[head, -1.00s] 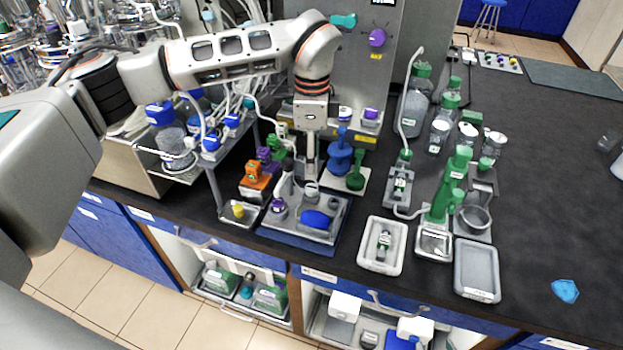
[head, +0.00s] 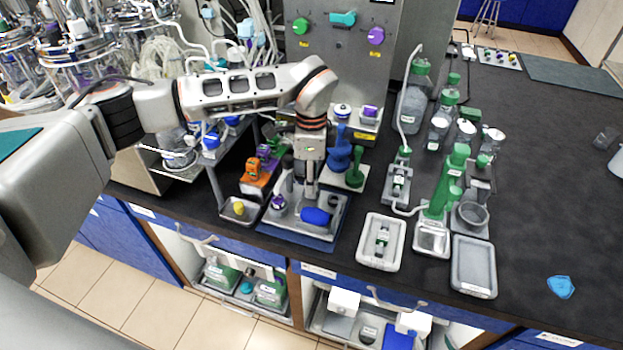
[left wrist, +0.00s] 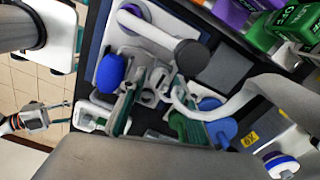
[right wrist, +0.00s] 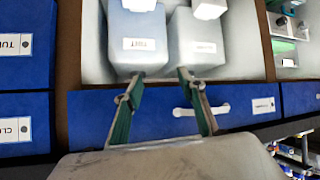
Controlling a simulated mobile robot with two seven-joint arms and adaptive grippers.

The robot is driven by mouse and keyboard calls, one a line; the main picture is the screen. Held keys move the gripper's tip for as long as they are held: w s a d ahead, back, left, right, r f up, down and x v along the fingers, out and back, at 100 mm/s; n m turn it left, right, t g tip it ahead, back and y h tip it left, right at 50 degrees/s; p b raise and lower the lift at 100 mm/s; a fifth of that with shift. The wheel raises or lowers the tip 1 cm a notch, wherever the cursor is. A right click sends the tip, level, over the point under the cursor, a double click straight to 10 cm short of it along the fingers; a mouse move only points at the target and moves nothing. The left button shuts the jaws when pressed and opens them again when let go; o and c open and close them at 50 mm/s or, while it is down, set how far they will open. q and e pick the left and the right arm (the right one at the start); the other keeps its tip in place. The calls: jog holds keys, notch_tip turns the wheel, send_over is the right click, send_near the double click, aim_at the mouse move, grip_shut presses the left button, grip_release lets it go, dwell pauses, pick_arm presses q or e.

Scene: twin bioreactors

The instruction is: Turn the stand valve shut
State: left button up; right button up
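My left gripper (head: 310,190) points down over the stand on a grey tray (head: 333,225) at the bench front. In the left wrist view its fingers (left wrist: 157,82) are apart, with a small pale fitting (left wrist: 150,97) between them; contact is unclear. I cannot tell for sure whether this fitting is the stand valve. A blue knob-like part (head: 316,216) lies beside the gripper, also in the left wrist view (left wrist: 110,73). A white bent pipe with a dark end (left wrist: 190,57) rises close by. My right gripper (right wrist: 160,85) is open and empty before a blue drawer front.
Blue (head: 339,155) and green (head: 355,179) upright parts stand right behind the tray. An orange block (head: 254,168) and a small yellow-knobbed tray (head: 238,212) stand to its left. White trays (head: 382,242) and green-capped glassware (head: 416,95) are to the right. Far-right bench is mostly clear.

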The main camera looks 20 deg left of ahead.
pick_arm(q)
grip_shut()
jog(key=m, duration=0.4)
jog(key=shift+b, duration=0.4)
jog(key=m, duration=0.3)
jog(key=shift+m, duration=0.3)
jog(key=m, duration=1)
jog(key=shift+m, duration=0.3)
